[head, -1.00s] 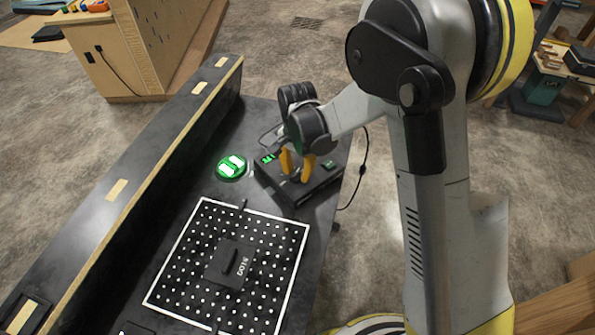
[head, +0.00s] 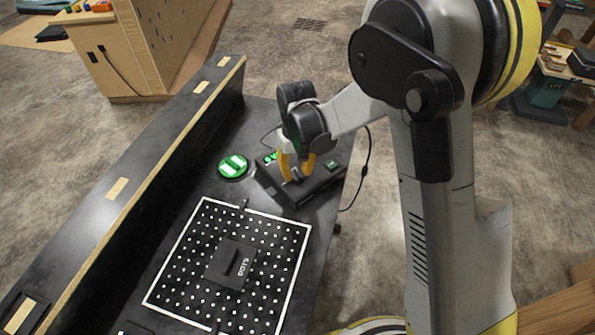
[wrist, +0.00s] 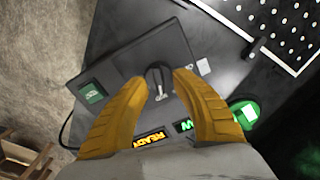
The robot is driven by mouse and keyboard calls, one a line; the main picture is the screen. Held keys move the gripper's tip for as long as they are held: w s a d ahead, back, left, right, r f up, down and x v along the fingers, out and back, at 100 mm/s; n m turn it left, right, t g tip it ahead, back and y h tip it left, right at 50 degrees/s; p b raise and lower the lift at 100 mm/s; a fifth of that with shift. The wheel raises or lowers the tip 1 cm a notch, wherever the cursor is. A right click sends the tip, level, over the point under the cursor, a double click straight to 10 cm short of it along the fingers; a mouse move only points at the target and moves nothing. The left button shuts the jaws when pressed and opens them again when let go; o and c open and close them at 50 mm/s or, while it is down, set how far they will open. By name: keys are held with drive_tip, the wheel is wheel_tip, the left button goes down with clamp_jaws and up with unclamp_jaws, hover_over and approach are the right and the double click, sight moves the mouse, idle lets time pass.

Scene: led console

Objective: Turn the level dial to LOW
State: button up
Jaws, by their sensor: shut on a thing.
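The black console box (head: 322,184) stands on the dark bench in the head view. Its dial (wrist: 158,76), dark with a pale pointer mark, shows between the fingertips in the wrist view. My gripper (wrist: 160,82) has its yellow fingers closed on the dial from both sides; it is also over the console in the head view (head: 296,176). A lit green label (wrist: 186,125), partly hidden by a finger, shows a letter like W. An orange READY display (wrist: 149,139) is lit beside it. The dial's exact setting cannot be told.
A round green lit indicator (head: 233,166) sits left of the console. A white-bordered dotted board (head: 205,290) with a black block (head: 230,265) lies in front. A long raised ledge (head: 120,190) runs along the left. A cable (head: 362,175) hangs at the right.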

sight(295, 174)
drive_tip(key=n, duration=0.4)
drive_tip(key=shift+s+a+n, duration=0.1)
drive_tip(key=shift+a+n, duration=0.05)
drive_tip(key=shift+n, duration=0.15)
drive_tip(key=shift+s+n, duration=0.1)
drive_tip(key=shift+n, duration=1.6)
drive_tip(key=shift+a, duration=0.1)
drive_tip(key=o, duration=1.2)
wheel_tip(295, 174, up, 12)
